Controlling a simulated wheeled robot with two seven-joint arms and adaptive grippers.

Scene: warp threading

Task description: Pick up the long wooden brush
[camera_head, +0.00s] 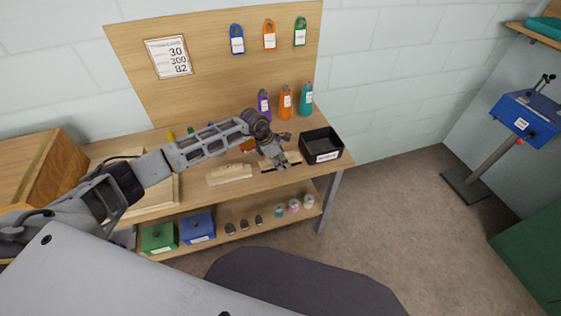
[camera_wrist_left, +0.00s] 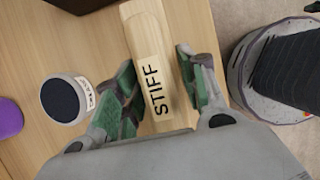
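A long pale wooden brush marked STIFF (camera_wrist_left: 150,62) lies on the workbench between the fingers of my left gripper (camera_wrist_left: 158,62) in the left wrist view. The fingers are spread on either side of it; whether they touch it is unclear. In the head view my left gripper (camera_head: 280,163) points down over this brush (camera_head: 293,157), hiding its middle. Another pale wooden brush (camera_head: 230,174) lies to its left on the bench. My right gripper is not in view.
A black open bin (camera_head: 320,146) stands right of the gripper on the workbench (camera_head: 210,194). Purple, orange and teal bottles (camera_head: 285,103) stand behind, below a pegboard with hanging tags (camera_head: 269,34). A lower shelf holds green and blue boxes (camera_head: 198,227).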

